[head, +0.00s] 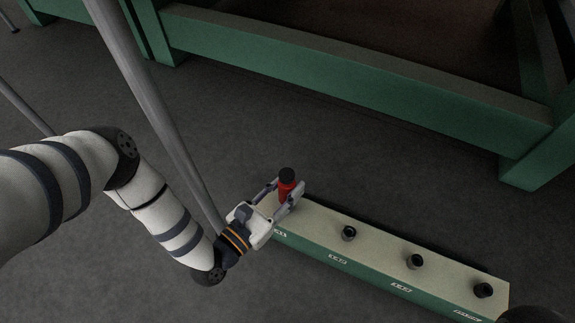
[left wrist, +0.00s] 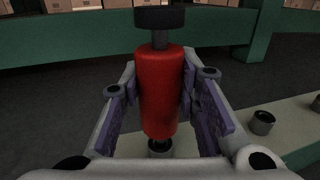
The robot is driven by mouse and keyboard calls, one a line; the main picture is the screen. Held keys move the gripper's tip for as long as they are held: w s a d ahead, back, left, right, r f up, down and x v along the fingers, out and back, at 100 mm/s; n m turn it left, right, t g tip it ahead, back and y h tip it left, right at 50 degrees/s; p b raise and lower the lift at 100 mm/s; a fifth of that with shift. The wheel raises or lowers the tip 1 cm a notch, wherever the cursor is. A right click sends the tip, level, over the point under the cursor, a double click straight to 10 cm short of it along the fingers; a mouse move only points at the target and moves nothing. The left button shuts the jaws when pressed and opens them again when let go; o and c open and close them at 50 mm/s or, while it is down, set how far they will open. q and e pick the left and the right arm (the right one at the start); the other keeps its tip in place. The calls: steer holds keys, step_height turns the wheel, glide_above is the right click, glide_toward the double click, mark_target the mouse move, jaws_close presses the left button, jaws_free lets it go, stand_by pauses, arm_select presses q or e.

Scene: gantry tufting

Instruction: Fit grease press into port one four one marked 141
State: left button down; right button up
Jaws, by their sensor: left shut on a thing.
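The grease press is a red cylinder (left wrist: 161,92) with a black knob on top, upright in the left wrist view. It also shows small in the head view (head: 286,188). My left gripper (head: 283,194) is shut on it, with a finger on each side. The press is over a dark-topped port (left wrist: 160,147) at the left end of the long pale-topped block (head: 384,243). Whether its lower end is seated in that port or just above it, I cannot tell. Labels along the block's green front are too small to read. My right gripper is not seen.
Three more dark ports (head: 348,233), (head: 414,261), (head: 483,290) stand in a row along the block to the right. A green frame beam (head: 350,70) runs behind, with clear grey floor between. A grey pole (head: 150,95) rises beside my left arm.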

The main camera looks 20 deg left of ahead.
arm_select(q)
steer(key=shift+f+b, duration=1.2)
steer(key=shift+f, duration=0.15)
stand_by(0.7)
steer(key=c, duration=1.1)
jaws_free()
steer(key=v, duration=1.2)
